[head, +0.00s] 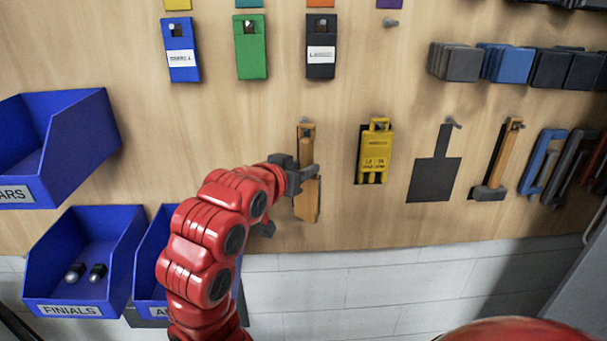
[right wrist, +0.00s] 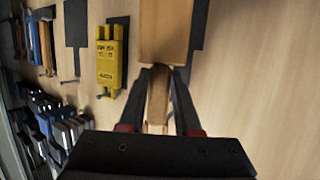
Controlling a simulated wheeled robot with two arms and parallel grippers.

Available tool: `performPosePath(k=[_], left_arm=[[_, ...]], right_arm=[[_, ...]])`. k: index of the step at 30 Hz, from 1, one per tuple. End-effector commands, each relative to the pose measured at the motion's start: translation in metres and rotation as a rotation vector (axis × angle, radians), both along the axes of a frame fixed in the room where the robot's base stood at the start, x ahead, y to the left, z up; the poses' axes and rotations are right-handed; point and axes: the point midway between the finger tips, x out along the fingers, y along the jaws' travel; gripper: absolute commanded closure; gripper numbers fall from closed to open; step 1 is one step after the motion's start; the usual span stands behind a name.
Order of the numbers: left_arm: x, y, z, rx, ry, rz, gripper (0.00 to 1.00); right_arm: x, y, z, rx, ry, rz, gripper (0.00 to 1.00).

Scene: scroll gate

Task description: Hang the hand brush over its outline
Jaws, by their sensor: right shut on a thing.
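The hand brush (head: 308,200) is a flat wooden piece with a narrow handle, held upright against the pegboard. A dark painted outline (head: 297,132) shows around its edges, so the brush covers most of it. My right gripper (head: 308,176) is shut on the brush's handle. In the right wrist view the fingers (right wrist: 160,85) clasp the handle, with the wide wooden part (right wrist: 165,32) beyond them and a dark strip of outline (right wrist: 199,22) beside it. A peg is at the handle's top; I cannot tell whether the brush is on it. My left gripper is not in view.
A yellow tool (head: 375,155) hangs just right of the brush. Further right are a bare dark outline (head: 435,178) under a peg and a wooden-handled tool (head: 500,155). Blue bins (head: 70,140) stick out at the left. Coloured cases (head: 251,58) hang above.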

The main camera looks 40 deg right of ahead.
Motion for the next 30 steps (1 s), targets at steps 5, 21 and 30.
performPosePath(k=[5,21,30], left_arm=[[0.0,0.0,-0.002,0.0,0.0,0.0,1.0],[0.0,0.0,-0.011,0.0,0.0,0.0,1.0],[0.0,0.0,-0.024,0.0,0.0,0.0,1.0]], right_arm=[[0.009,-0.007,-0.001,0.001,0.0,-0.003,1.0],[0.039,-0.025,-0.006,-0.001,-0.002,-0.001,1.0],[0.048,-0.029,-0.01,0.0,0.0,0.001,1.0]])
